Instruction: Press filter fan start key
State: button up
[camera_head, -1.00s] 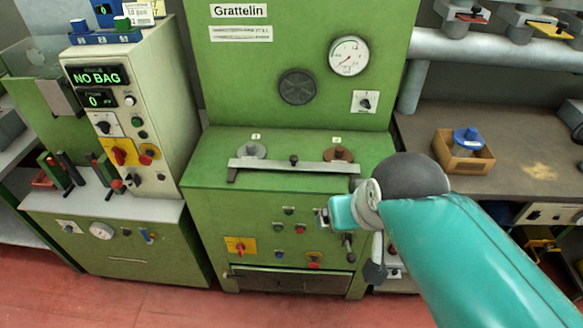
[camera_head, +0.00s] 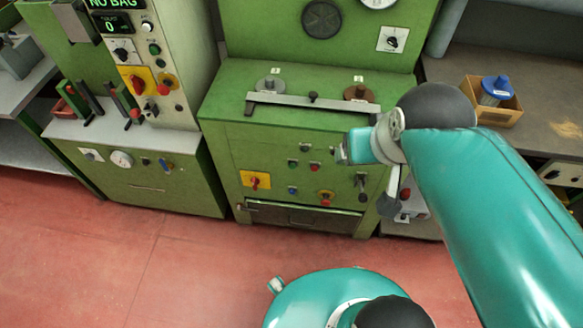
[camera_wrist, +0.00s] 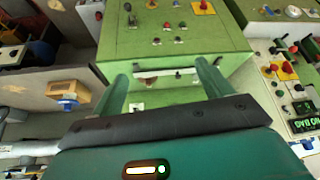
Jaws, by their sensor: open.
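The green machine's front panel (camera_head: 270,215) carries several small keys. A green key (camera_head: 293,163) sits left of a red key (camera_head: 315,165). A blue key (camera_head: 292,190) is below them, beside a red mushroom button on a yellow plate (camera_head: 327,198). No label naming a filter fan key is readable. In the wrist view, the panel (camera_wrist: 215,40) shows upside down with small keys at the top. My gripper (camera_wrist: 160,78) is open and empty, its two fingers apart toward the machine's top ledge. In the head view my arm covers the panel's right side.
A metal bar (camera_head: 310,108) runs across the ledge, with a grey knob (camera_head: 270,85) and a brown knob (camera_head: 360,92). A left machine (camera_head: 150,180) has a red mushroom button and a "NO BAG" display. A cardboard box (camera_head: 500,108) stands on the right bench. Red floor (camera_head: 190,265) is clear in front.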

grip_shut()
dwell(1.5)
